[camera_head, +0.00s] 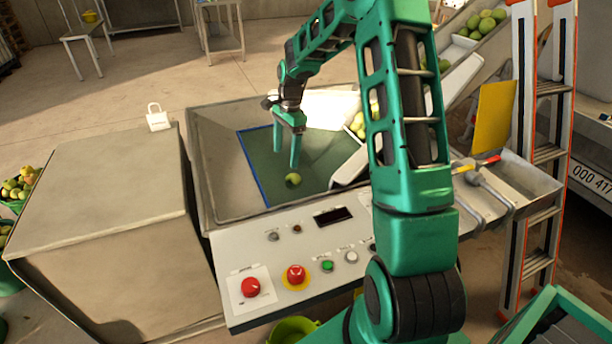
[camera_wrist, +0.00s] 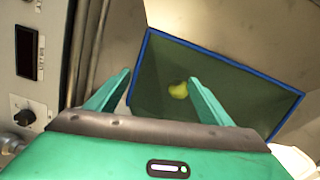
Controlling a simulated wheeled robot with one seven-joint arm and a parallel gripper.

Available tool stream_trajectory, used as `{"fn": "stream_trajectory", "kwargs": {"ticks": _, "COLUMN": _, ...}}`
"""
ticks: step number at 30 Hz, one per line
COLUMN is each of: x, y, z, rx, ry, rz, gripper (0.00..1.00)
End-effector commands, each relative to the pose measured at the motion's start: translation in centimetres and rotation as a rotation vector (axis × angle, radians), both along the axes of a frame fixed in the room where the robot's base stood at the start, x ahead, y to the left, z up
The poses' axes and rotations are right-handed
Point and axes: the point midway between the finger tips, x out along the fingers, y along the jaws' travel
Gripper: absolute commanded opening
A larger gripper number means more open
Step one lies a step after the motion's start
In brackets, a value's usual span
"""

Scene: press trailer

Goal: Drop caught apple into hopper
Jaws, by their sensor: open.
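A yellow-green apple (camera_head: 293,179) lies on the dark green, blue-edged floor of the metal hopper (camera_head: 217,165). In the wrist view the apple (camera_wrist: 179,91) shows beyond my fingers, near the tip of the right finger. My gripper (camera_head: 285,158) points down over the hopper with its two green fingers apart and nothing between them. It also shows open in the wrist view (camera_wrist: 163,82). The apple sits just below and beside the nearer finger in the head view; I cannot tell whether they touch.
A control panel (camera_head: 310,262) with a red emergency button (camera_head: 296,275) fronts the hopper. A chute with more apples (camera_head: 358,124) enters from the right, partly hidden by my arm. A large box (camera_head: 103,215) stands left and a ladder (camera_head: 541,155) right.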

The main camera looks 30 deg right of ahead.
Motion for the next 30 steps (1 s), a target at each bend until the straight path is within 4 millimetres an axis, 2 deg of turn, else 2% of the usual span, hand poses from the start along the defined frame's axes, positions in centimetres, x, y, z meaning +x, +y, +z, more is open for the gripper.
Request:
{"fn": "stream_trajectory", "kwargs": {"ticks": 3, "x": 0.1, "y": -0.3, "z": 2.1, "rx": -0.001, "ry": -0.003, "rz": 0.0, "gripper": 0.74}}
{"fn": "stream_trajectory", "kwargs": {"ticks": 9, "x": 0.1, "y": -0.5, "z": 4.0, "rx": 0.0, "ry": -0.001, "rz": 0.001, "gripper": 0.74}}
{"fn": "stream_trajectory", "kwargs": {"ticks": 26, "x": 0.0, "y": -0.4, "z": 4.5, "rx": 0.0, "ry": 0.0, "rz": 0.002, "gripper": 0.74}}
{"fn": "stream_trajectory", "kwargs": {"ticks": 30, "x": -1.3, "y": -0.6, "z": 5.4, "rx": -0.02, "ry": -0.001, "rz": 0.039, "gripper": 0.74}}
